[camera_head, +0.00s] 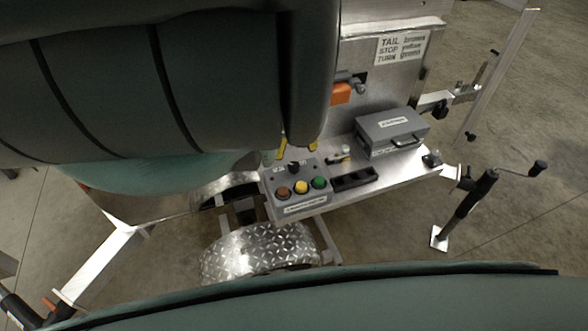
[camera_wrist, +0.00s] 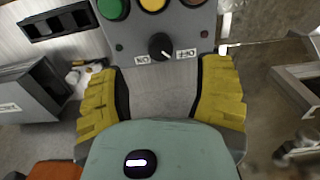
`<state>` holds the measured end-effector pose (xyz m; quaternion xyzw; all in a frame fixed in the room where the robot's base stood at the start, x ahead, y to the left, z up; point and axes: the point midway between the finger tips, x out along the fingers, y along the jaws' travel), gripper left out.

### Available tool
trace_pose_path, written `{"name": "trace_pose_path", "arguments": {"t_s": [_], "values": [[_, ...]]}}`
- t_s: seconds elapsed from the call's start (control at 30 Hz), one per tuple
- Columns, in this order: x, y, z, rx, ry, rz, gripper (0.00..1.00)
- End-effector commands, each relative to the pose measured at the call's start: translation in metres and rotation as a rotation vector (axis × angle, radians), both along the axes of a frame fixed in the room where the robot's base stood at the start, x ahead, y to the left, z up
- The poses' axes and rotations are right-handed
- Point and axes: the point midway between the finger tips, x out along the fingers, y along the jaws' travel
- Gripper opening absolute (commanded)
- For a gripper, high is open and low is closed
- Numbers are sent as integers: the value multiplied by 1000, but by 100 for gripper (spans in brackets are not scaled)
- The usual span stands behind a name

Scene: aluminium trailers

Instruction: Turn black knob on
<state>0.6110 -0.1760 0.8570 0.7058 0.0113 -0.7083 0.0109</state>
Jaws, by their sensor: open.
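The black knob (camera_wrist: 160,46) sits on a grey control box (camera_wrist: 172,92) in the wrist view, between two small labels. The labels appear upside down, ON on the left and OFF on the right. The knob's pale pointer line slants toward the lower right, on the OFF label's side. My gripper (camera_wrist: 162,75) is open, its yellow fingers either side of the box face and apart from the knob. In the head view the knob (camera_head: 294,167) shows small, just below my gripper (camera_head: 299,148). Its fingertips are partly hidden by my arm there.
The box carries a green button (camera_head: 319,182), a yellow button (camera_head: 301,187) and a brownish-red button (camera_head: 283,192). A black socket strip (camera_head: 354,179) and a grey case (camera_head: 391,129) stand to its right on the aluminium trailer (camera_head: 405,160). A checker-plate fender (camera_head: 258,252) lies below.

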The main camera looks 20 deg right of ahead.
Motion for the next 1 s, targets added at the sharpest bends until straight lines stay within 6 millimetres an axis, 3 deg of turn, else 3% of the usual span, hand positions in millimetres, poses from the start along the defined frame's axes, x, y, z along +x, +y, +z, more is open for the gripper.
{"name": "trace_pose_path", "arguments": {"t_s": [0.5,1.0], "values": [[1,-1,-51,-4,-2,3,66],[1,0,-64,0,-3,3,66]]}}
